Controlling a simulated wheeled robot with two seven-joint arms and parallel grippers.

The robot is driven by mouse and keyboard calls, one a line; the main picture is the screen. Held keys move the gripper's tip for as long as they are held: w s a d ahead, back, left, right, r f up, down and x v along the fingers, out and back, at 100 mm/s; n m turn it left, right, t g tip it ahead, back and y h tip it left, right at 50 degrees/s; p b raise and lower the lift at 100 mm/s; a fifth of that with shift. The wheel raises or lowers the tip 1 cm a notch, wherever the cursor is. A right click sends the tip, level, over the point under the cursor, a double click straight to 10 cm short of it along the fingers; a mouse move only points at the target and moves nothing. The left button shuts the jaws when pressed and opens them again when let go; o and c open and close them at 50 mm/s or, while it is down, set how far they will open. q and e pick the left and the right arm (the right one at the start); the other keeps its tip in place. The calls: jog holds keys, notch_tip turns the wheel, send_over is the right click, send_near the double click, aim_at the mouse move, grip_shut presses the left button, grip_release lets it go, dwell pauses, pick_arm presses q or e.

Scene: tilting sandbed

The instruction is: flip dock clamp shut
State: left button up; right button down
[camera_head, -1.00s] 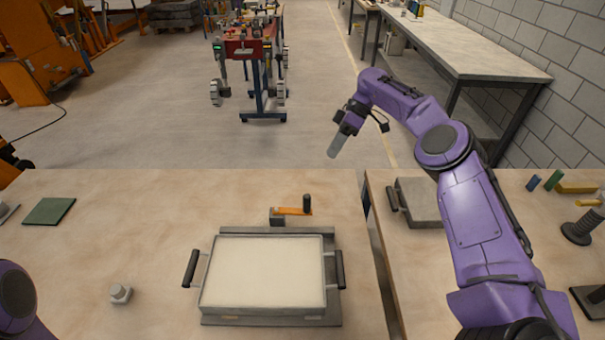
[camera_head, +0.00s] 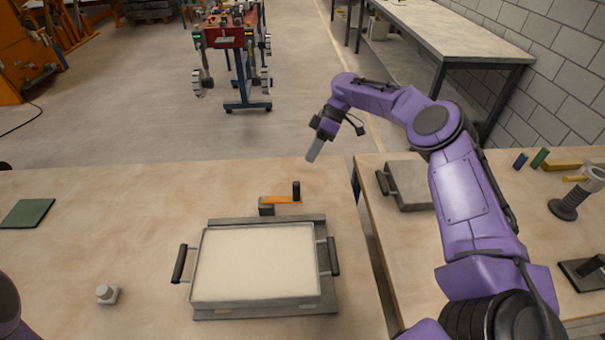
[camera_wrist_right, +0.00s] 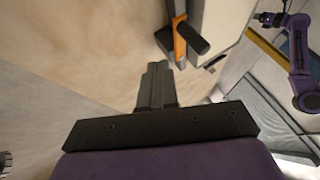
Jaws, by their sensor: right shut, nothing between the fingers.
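The dock clamp (camera_head: 282,200) stands at the back edge of the grey dock plate (camera_head: 328,290). Its orange lever points right and ends in an upright black knob. The sand tray (camera_head: 196,262), filled level with pale sand, sits on the dock plate with a black handle on each side. My right gripper (camera_head: 313,156) is shut and empty, above the table's far edge, behind and slightly right of the clamp, apart from it. In the right wrist view the shut fingers (camera_wrist_right: 157,72) point towards the table, with the clamp's orange lever (camera_wrist_right: 180,42) and black knob beyond them. My left gripper is out of view.
A small grey knobbed block (camera_head: 107,294) and a green pad (camera_head: 27,213) lie on the left. A gap separates the right table, which holds a grey lidded box (camera_head: 408,188) and a black coil-like stand (camera_head: 570,203).

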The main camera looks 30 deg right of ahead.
jog(key=s+a+f+p, duration=0.3)
jog(key=a+p, duration=0.1)
jog(key=a, duration=0.1)
jog(key=shift+s+f, duration=0.25)
jog(key=shift+f, duration=0.1)
jog(key=shift+a, duration=0.1)
